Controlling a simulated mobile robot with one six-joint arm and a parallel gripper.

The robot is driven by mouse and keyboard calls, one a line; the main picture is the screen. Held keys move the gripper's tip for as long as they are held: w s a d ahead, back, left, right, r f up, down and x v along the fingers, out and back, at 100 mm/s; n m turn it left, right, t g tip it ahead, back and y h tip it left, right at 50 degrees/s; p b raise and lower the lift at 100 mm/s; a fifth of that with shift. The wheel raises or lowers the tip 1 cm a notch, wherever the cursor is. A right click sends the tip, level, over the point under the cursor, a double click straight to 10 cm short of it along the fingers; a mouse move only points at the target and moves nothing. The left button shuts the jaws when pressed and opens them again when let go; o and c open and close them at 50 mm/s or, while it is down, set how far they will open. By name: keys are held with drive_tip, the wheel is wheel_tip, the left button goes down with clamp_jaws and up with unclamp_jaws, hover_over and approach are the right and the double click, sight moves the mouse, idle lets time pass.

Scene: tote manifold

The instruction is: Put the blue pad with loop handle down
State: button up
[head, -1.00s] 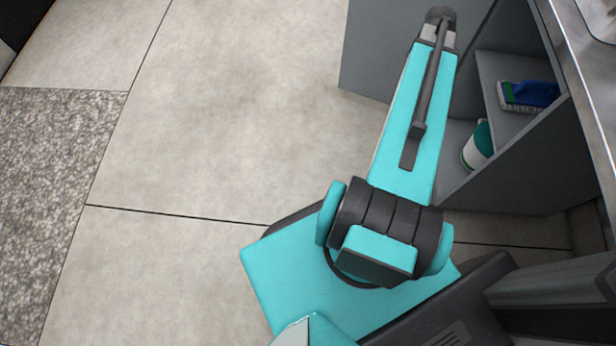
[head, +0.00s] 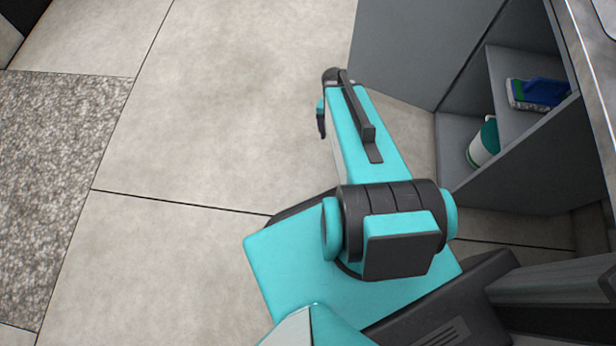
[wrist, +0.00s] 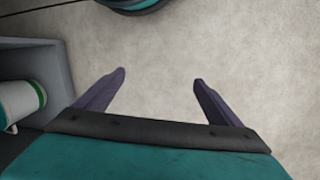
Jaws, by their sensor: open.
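The blue pad with loop handle (head: 541,92) rests on the upper shelf of the grey open cabinet (head: 458,165) at the right of the head view. Its body is blue with a green and pale edge; the loop is hard to make out. My gripper (wrist: 159,76) is open and empty in the wrist view, its two dark purple fingers spread over bare floor. In the head view only a bit of it shows beside the arm's far end, left of the cabinet and apart from the pad. The pad is not in the wrist view.
A white bottle with green trim (head: 485,145) stands in the cabinet's lower compartment; it also shows at the left of the wrist view (wrist: 18,101). The tiled floor (head: 220,110) left of my arm is clear. A speckled mat (head: 55,170) lies far left.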

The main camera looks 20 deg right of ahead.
drive_tip(key=s+a+f+n+g, duration=0.1)
drive_tip(key=s+a+f+n, duration=0.3)
drive_tip(key=a, duration=0.5)
drive_tip(key=s+a+f+n+g, duration=0.1)
drive_tip(key=s+a+f+n, duration=0.3)
drive_tip(key=s+a, duration=0.4)
drive_tip(key=shift+a+f+n+y, duration=0.3)
drive_tip(key=shift+a+f, duration=0.15)
drive_tip(key=shift+a, duration=0.1)
drive_tip(key=shift+s, duration=0.1)
